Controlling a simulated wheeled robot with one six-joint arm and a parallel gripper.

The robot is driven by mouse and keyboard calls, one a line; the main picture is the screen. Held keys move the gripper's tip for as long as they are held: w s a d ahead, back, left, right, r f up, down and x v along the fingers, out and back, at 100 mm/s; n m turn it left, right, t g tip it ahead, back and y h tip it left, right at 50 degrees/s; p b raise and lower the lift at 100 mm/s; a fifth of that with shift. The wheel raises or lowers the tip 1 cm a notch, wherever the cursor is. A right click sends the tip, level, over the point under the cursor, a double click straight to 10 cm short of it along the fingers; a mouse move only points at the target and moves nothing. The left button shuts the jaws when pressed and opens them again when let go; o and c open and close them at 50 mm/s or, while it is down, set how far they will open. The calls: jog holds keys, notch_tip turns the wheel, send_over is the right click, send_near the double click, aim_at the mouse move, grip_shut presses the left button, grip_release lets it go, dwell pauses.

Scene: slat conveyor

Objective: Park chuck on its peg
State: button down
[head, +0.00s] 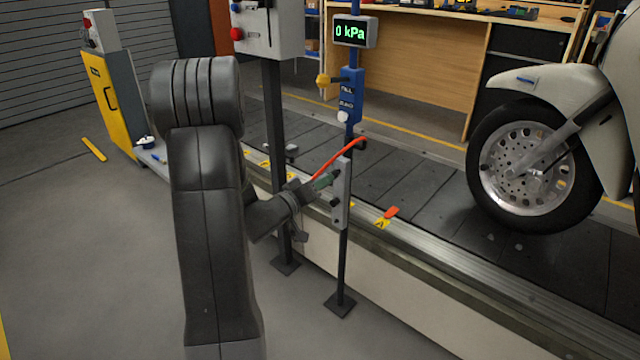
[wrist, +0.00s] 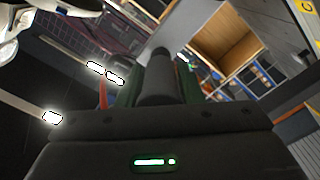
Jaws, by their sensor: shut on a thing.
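My gripper (head: 322,182) is shut on the chuck, close to the left side of the grey plate (head: 342,190) on the slim black post. In the wrist view the chuck (wrist: 157,82) is a dark cylinder between the green-edged fingers of my gripper (wrist: 160,72), pointing away from the camera. In the head view the chuck is mostly hidden by the fingers. An orange hose (head: 338,155) runs from my gripper up to the post. The plate bears small dark knobs or pegs (head: 335,203). I cannot tell which is the chuck's peg, or whether the chuck touches it.
A thicker post with a control box (head: 268,28) stands to the left. The conveyor (head: 420,200) carries a scooter (head: 535,160) at right.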

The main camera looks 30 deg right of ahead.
jog(key=shift+w+d, duration=0.3)
jog(key=shift+d, duration=0.35)
dwell(0.5)
jog(key=c, duration=0.9)
grip_release()
jog(key=shift+a, duration=0.1)
jog(key=p+v, duration=0.3)
jog(key=v, duration=1)
jog(key=shift+s+a, duration=0.2)
jog(key=shift+a, duration=0.1)
jog(key=shift+f, duration=0.15)
jog(key=b+x, duration=0.2)
jog(key=x, duration=1.2)
jog(key=shift+b, duration=0.4)
jog(key=shift+a, duration=0.15)
